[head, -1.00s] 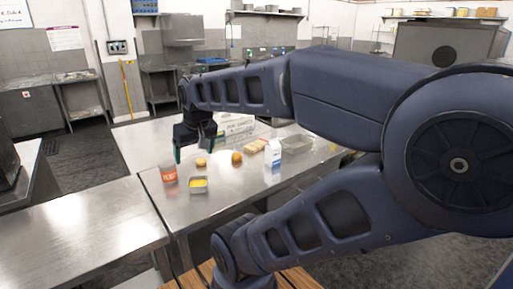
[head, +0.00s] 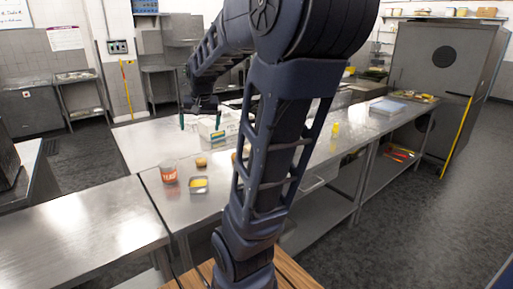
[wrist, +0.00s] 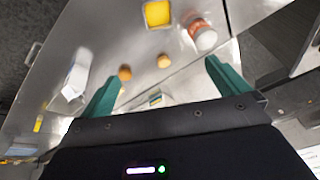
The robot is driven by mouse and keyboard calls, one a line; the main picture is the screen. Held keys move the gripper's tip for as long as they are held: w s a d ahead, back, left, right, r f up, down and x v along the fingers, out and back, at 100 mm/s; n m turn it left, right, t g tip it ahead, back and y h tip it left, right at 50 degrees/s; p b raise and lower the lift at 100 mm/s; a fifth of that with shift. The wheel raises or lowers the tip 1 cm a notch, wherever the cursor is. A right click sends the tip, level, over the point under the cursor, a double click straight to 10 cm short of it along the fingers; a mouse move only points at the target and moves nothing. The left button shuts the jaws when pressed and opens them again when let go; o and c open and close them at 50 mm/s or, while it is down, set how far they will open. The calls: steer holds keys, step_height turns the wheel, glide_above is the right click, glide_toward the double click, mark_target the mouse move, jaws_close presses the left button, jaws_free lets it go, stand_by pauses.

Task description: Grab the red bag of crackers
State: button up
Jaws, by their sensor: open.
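My gripper (head: 200,121) is open and empty above the far part of the steel table, its two teal fingers pointing down. The wrist view shows the open gripper (wrist: 162,70) with the fingers wide apart. No red bag of crackers can be clearly made out. The one clearly red item is a round, reddish container (head: 168,173) near the table's left front edge. It shows in the wrist view (wrist: 203,37), blurred, beyond the right finger. A small blue, yellow and white packet (head: 217,137) lies below the gripper, and also shows between the fingers (wrist: 155,98).
A tin with yellow contents (head: 198,184) and a small round orange-brown item (head: 201,162) stand near the reddish container. A white box (head: 230,124) is beside my gripper. A white carton (wrist: 77,73) is left of the fingers. The left steel counter (head: 75,225) is clear.

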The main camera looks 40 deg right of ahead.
steer(key=w+d+f+m+g+h, duration=0.1)
steer(key=w+d+f+m, duration=0.4)
steer(key=w+d, duration=0.7)
steer(key=w+d+f+m+g+h, duration=0.1)
steer(key=w+d+f+m+h, duration=0.15)
steer(key=w+d+f, duration=0.95)
steer(key=d+f+m, duration=0.1)
steer(key=d+f, duration=0.3)
steer(key=d, duration=0.2)
steer(key=d+f+m, duration=0.1)
steer(key=d+f, duration=0.3)
steer(key=d, duration=0.2)
steer(key=d+f+m+g, duration=0.1)
steer(key=d+f, duration=0.3)
steer(key=d, duration=0.2)
steer(key=shift+s+d+h, duration=0.2)
steer(key=shift+s+h, duration=0.15)
steer(key=c, duration=1)
